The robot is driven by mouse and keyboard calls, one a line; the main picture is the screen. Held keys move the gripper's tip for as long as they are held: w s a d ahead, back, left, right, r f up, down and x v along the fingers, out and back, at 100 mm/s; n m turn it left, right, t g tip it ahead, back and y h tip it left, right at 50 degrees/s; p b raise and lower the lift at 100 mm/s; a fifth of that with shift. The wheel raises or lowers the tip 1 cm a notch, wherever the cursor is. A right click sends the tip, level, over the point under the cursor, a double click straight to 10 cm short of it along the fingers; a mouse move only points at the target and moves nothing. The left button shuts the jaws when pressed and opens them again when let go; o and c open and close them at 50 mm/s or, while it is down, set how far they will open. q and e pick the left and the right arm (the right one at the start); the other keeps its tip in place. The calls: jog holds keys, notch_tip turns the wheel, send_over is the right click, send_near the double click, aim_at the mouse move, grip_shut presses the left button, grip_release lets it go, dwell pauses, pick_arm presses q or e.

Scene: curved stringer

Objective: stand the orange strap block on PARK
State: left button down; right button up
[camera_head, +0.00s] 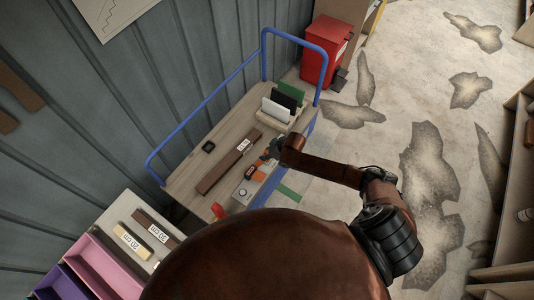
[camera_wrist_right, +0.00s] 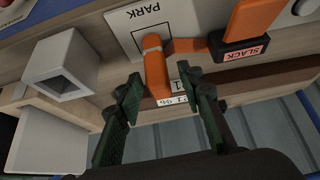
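In the right wrist view the orange strap block (camera_wrist_right: 155,66) is at the near edge of the white PARK plate (camera_wrist_right: 127,22) and overlaps it. I cannot tell whether its whole base rests on the plate. An orange strap (camera_wrist_right: 188,45) runs from it towards a black block marked SLACK (camera_wrist_right: 240,52), which has an orange piece above it. My right gripper (camera_wrist_right: 168,95) is open, its green fingers apart on either side of the orange block's lower end, with gaps visible. In the head view my right gripper (camera_head: 273,150) is over the trolley top, small and partly hidden. My left gripper is not in view.
A hollow grey square block (camera_wrist_right: 65,72) stands left of the PARK plate. The blue-railed trolley (camera_head: 205,182) carries a dark brown bar (camera_head: 228,165) and a rack of upright cards (camera_head: 284,102). A red bin (camera_head: 323,52) stands beyond. Pink and purple trays (camera_head: 112,268) are front left.

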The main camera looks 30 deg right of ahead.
jog(key=shift+r, duration=0.15)
jog(key=shift+s+d+r, duration=0.1)
jog(key=shift+d+r, duration=0.05)
jog(key=shift+r, duration=0.15)
jog(key=p+v, duration=0.2)
jog(key=v, duration=0.9)
jog(key=shift+s, duration=0.2)
jog(key=shift+d, duration=0.1)
